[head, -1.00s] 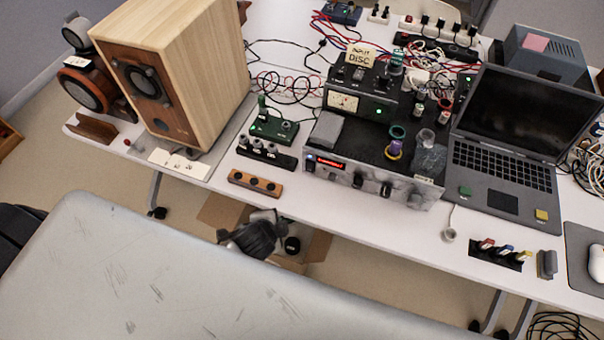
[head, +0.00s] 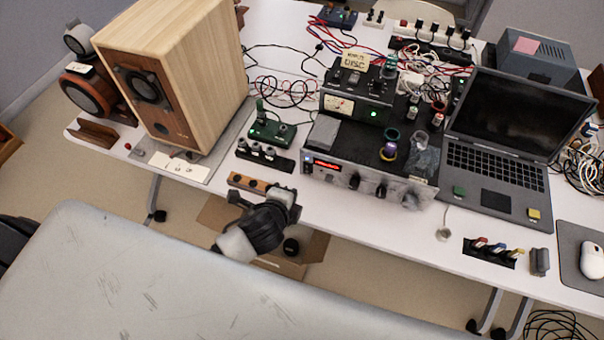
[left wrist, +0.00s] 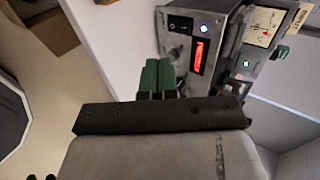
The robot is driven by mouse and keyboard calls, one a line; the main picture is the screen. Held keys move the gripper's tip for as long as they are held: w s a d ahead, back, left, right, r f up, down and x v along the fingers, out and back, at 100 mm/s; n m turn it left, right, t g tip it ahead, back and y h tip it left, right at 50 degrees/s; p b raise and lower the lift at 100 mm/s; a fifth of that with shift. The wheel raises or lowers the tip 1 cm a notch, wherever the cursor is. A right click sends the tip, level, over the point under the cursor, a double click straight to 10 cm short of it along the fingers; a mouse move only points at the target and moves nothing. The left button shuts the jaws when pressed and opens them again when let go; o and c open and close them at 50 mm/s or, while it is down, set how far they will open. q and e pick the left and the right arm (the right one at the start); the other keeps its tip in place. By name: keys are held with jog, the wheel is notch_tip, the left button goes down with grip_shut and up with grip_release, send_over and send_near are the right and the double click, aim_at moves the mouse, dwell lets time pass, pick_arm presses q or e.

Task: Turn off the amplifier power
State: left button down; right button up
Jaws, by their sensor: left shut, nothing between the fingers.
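The amplifier appears to be the silver-fronted unit (head: 335,178) with knobs and a lit red display, on the white table in the head view. In the left wrist view its front panel (left wrist: 176,47) shows a dark switch (left wrist: 180,23), a lit blue light (left wrist: 204,28) and the red display (left wrist: 199,57). My left gripper (head: 290,197) is at the table's front edge, in front and to the left of the amplifier. Its green fingers (left wrist: 158,64) are shut and empty, apart from the panel. My right gripper is not in view.
A black meter unit (head: 349,88) stands on the amplifier. A wooden knob strip (head: 246,183) lies close to my left gripper. A large wooden speaker (head: 190,60) stands left and an open laptop (head: 500,165) right. A grey surface (head: 130,270) fills the foreground.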

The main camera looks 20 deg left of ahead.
aim_at(305, 169)
pick_arm(q)
jog(key=x, duration=0.7)
jog(key=w, duration=0.2)
jog(key=shift+w+f, duration=0.1)
jog(key=shift+w, duration=0.15)
jog(key=shift+w+f+p, duration=0.15)
jog(key=shift+w+p, duration=0.15)
jog(key=shift+w, duration=0.35)
jog(key=shift+f+b, duration=0.25)
jog(key=shift+b, duration=0.25)
jog(key=t+b, duration=0.1)
jog(key=b, duration=0.3)
jog(key=shift+w+f+t, duration=0.15)
jog(key=shift+f+t, duration=0.1)
jog(key=shift+t, duration=0.15)
jog(key=shift+r+p, duration=0.35)
jog(key=shift+r, duration=0.1)
jog(key=shift+w+r, duration=0.1)
jog(key=shift+r, duration=0.05)
